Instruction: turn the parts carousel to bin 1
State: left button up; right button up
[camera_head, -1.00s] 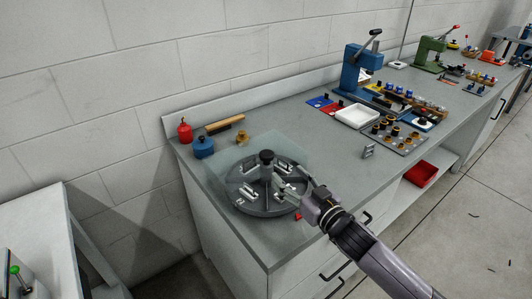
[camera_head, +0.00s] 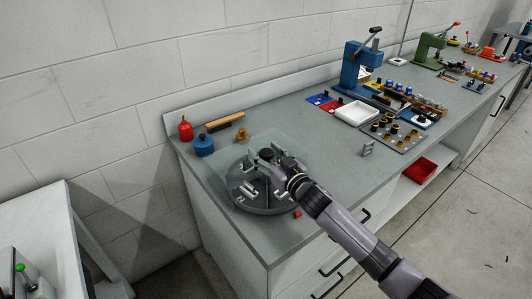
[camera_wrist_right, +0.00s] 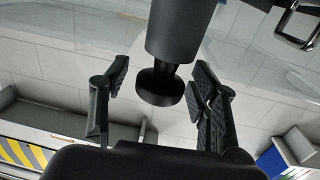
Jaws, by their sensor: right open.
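The parts carousel (camera_head: 262,211) is a dark grey round tray with dividers at the near left end of the bench. Light metal parts (camera_head: 247,191) show in its left bins. Its black centre knob (camera_head: 266,154) stands up in the middle. My right gripper (camera_head: 263,155) is open at the knob, with its wrist over the carousel's right side and hiding the bins there. In the right wrist view a black knob-like end (camera_wrist_right: 160,88) appears between the two spread fingers, with gaps on both sides. I cannot read any bin numbers. My left gripper is not in view.
A red bottle (camera_head: 185,128), a blue container (camera_head: 203,146), a brush (camera_head: 226,120) and a brass part (camera_head: 243,134) stand behind the carousel. A small red block (camera_head: 298,214) lies at its right. A white tray (camera_head: 355,113) and blue press (camera_head: 357,68) are farther right.

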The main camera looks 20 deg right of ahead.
grip_shut()
dwell(0.7)
